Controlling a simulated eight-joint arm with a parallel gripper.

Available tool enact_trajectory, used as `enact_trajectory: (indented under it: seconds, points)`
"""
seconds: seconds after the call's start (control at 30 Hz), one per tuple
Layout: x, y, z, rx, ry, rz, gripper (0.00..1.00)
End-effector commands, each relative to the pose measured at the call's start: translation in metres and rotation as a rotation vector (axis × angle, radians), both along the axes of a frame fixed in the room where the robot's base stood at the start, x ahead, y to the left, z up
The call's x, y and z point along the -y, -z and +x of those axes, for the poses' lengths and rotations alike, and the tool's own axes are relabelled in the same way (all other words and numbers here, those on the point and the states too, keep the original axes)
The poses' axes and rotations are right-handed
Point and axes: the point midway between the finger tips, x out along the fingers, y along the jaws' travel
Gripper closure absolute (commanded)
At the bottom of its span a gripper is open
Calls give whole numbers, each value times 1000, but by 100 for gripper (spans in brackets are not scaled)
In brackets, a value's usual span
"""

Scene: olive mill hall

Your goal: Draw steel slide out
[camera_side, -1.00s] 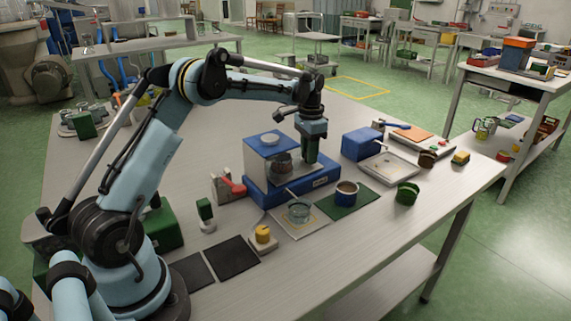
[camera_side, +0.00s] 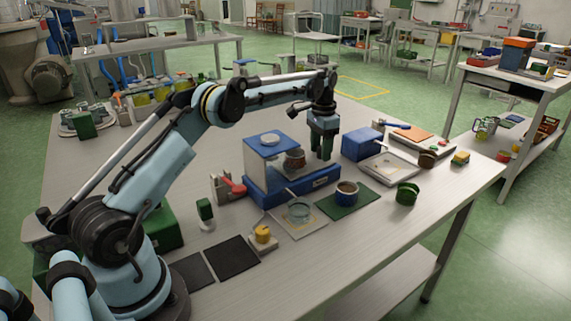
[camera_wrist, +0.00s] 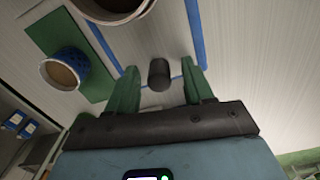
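A dark knob (camera_wrist: 159,74) sits between my fingers in the wrist view, with pale gaps on both sides. My gripper (camera_side: 322,156) is open with its green fingers pointing down, at the machine's right end; the wrist view shows the fingers (camera_wrist: 159,82) around the knob. The steel slide's surface is hard to make out.
A blue-and-white cup (camera_side: 346,192) stands on a green mat (camera_side: 352,202), left of a green round container (camera_side: 407,193). A blue box (camera_side: 361,144) and a tray (camera_side: 391,168) stand to the right.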

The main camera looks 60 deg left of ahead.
Motion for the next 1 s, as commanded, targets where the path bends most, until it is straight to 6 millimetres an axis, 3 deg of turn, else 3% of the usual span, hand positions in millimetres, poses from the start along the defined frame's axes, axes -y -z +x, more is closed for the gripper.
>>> enact_trajectory:
  seconds: [0.37,0.7,1.0]
  points:
    - [1,-5,0,0,2,-1,48]
    - [0,-52,0,0,1,-1,48]
    - [0,-73,0,0,1,-1,48]
